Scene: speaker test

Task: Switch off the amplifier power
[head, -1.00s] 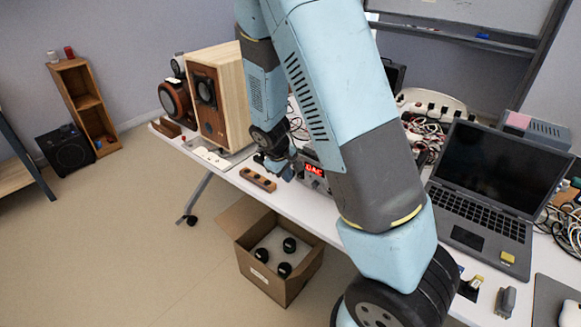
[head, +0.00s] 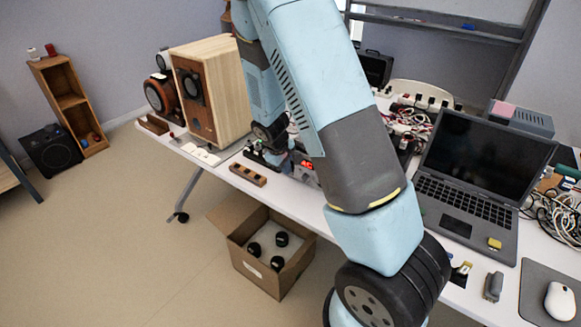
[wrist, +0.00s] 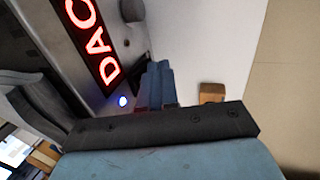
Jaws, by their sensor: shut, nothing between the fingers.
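The amplifier shows in the wrist view as a grey front panel with a red lit DAC display (wrist: 92,40). A small blue-white light (wrist: 123,101) glows near the panel's lower edge, and a dark round knob (wrist: 132,10) sits higher up. My gripper (wrist: 158,80) is shut and empty, with its blue fingers together just right of the light, close to the panel. I cannot tell whether they touch it. In the head view the amplifier's red display (head: 307,165) is partly covered by my arm. I cannot make out the power switch for certain.
A wooden speaker (head: 205,90) stands left of my arm on the white table. A wooden block with holes (head: 248,174) lies near the front edge. A laptop (head: 480,165) and tangled cables are right. An open cardboard box (head: 285,280) stands on the floor below.

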